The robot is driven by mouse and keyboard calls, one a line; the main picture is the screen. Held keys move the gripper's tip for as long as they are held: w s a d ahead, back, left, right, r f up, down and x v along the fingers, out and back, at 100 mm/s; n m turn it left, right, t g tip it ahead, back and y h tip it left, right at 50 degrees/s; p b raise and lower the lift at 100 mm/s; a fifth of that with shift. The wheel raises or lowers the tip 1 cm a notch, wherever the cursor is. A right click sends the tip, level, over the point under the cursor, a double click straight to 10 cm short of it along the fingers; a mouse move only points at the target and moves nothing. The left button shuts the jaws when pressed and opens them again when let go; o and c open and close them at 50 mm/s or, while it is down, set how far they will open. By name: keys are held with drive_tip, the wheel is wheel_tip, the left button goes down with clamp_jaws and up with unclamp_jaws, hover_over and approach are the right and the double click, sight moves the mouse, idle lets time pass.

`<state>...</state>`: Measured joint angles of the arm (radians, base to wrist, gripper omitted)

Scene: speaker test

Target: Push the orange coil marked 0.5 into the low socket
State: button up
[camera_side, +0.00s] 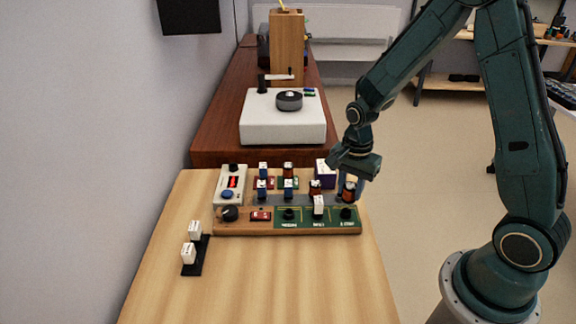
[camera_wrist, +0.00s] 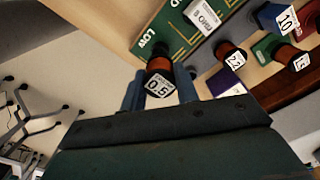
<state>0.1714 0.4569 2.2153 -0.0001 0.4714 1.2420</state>
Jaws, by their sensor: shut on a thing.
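The orange coil (camera_wrist: 160,67) has a white top marked 0.5. It stands between the two fingers of my gripper (camera_wrist: 160,90) in the wrist view, and they are shut on it. In the side view my gripper (camera_side: 350,184) is at the right end of the board, with the coil (camera_side: 349,191) low between its fingers. A green panel with the word LOW (camera_wrist: 147,41) lies just beyond the coil in the wrist view. The low socket itself I cannot make out clearly. I cannot tell whether the coil's lower end touches anything.
Other coils, one marked 2.2 (camera_wrist: 232,58) and one marked 10 (camera_wrist: 284,20), stand nearby. A white block (camera_side: 319,203) sits on the middle panel.

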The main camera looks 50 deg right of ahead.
sight(349, 199)
drive_tip(key=shift+f, duration=1)
drive_tip(key=shift+f, duration=1.1)
idle(2.5)
drive_tip(key=o, duration=1)
drive_tip(key=shift+r, duration=3.75)
drive_tip(key=shift+r, duration=0.1)
